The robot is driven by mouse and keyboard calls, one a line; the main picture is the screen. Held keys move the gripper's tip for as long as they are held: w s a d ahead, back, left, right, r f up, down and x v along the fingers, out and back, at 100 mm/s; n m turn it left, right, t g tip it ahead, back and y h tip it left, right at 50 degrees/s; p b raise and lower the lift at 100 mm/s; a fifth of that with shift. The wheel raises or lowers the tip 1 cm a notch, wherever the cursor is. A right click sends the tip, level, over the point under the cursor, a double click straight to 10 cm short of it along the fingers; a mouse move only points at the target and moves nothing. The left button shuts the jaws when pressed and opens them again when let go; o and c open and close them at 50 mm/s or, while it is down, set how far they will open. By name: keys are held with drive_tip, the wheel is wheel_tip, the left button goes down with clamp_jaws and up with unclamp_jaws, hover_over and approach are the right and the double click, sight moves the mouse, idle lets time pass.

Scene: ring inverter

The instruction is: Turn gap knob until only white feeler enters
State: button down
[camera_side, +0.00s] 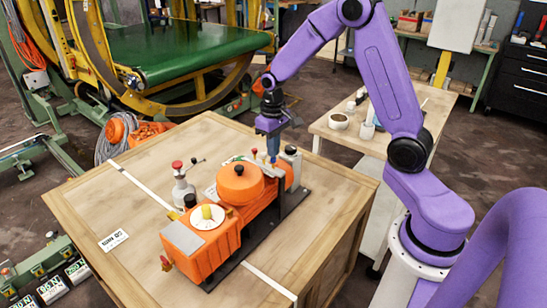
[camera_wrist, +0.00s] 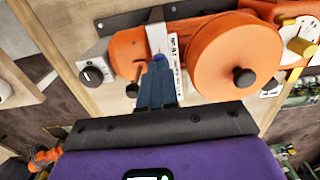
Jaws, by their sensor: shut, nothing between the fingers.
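My gripper (camera_side: 273,158) is shut and empty, pointing down over the far end of the orange machine (camera_side: 200,245). In the wrist view my fingertips (camera_wrist: 158,62) are together at a white bracket beside a lettered plate (camera_wrist: 178,50); I cannot tell if they touch it. A blue spot shows at the tips. A black knob with a white mark (camera_wrist: 92,77) stands left of the fingers, apart from them. A yellow knob (camera_wrist: 300,47) on a white dial is at the right; it also shows in the side view (camera_side: 207,213). I cannot make out which piece is the white feeler.
The orange round drum (camera_wrist: 235,55) with a black top knob stands right of my fingers. A red-topped grey fixture (camera_side: 182,187) stands beside the machine on the wooden crate (camera_side: 130,240). The crate's near left is mostly clear. A side table (camera_side: 400,115) holds small containers.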

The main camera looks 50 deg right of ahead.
drive_tip(key=shift+f, duration=0.8)
idle(0.6)
drive_tip(key=shift+r, duration=0.1)
drive_tip(key=shift+r, duration=3.45)
drive_tip(key=shift+a, duration=0.1)
drive_tip(key=s+a+r+n, duration=0.2)
drive_tip(key=s+a+n, duration=0.2)
drive_tip(key=s+a, duration=0.45)
drive_tip(key=s+a+r+n, duration=0.1)
drive_tip(key=s+a+n, duration=0.4)
drive_tip(key=s, duration=0.6)
drive_tip(key=s+d+n, duration=0.1)
drive_tip(key=s+n, duration=0.2)
drive_tip(key=s, duration=0.6)
drive_tip(key=shift+s+d+n, duration=0.2)
drive_tip(key=shift+s+n, duration=0.1)
drive_tip(key=shift+r, duration=0.1)
